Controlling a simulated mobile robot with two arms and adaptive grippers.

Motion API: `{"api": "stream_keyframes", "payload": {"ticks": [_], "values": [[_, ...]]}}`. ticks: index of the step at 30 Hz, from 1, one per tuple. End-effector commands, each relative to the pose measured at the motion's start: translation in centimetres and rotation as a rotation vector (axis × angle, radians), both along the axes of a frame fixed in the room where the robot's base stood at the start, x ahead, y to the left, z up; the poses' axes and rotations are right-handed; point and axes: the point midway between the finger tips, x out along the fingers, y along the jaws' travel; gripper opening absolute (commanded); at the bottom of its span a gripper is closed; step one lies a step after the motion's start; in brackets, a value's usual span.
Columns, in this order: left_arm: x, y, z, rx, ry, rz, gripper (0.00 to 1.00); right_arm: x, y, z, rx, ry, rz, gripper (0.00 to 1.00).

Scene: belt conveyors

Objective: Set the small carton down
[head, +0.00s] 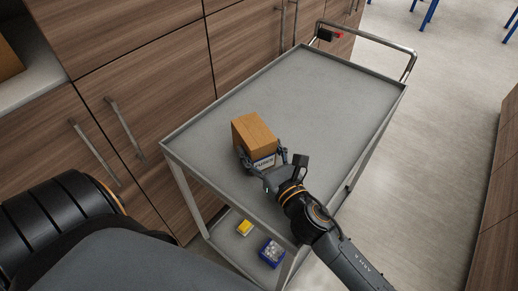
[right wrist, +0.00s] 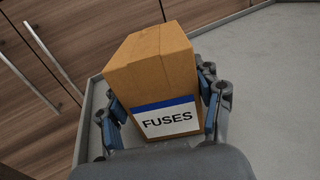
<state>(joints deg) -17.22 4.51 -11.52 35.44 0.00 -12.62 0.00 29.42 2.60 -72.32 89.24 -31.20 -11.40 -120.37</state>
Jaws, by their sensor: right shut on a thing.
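The small carton (head: 254,136) is a brown cardboard box with a white and blue label. In the right wrist view the carton (right wrist: 152,72) fills the middle and its label reads "FUSES". My right gripper (head: 262,166) is shut on the carton, with one finger on each side of it (right wrist: 166,112). The carton is over the grey top of a cart (head: 313,84), near its front left part. I cannot tell whether its underside touches the surface. My left gripper is not in view.
The cart top has a raised rim and is otherwise clear. A yellow item (head: 244,227) and a blue bin (head: 271,253) are on its lower shelf. A metal handle (head: 376,40) is at the far end. Wooden cabinets (head: 150,75) stand along the left side.

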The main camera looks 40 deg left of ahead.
Motion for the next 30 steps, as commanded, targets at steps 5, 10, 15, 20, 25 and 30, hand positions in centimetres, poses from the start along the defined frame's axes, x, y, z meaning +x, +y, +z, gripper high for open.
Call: {"api": "stream_keyframes", "payload": {"ticks": [5,10,15,20,25,30], "values": [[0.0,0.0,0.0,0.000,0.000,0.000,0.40,0.0,0.0,0.2,0.002,-0.003,0.001,0.24],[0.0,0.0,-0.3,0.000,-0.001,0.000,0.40,0.0,0.0,-0.3,0.001,-0.003,0.001,0.24],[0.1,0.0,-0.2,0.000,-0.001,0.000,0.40,0.0,0.0,-0.3,-0.001,-0.002,0.000,0.88],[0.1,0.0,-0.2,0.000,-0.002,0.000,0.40,0.0,0.0,-0.3,-0.001,-0.002,0.000,0.88],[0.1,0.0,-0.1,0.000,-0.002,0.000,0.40,0.0,0.0,-0.2,-0.001,-0.002,0.000,0.88],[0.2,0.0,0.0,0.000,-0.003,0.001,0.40,-0.6,-1.3,-0.1,-0.003,-0.003,0.000,0.88]]}}
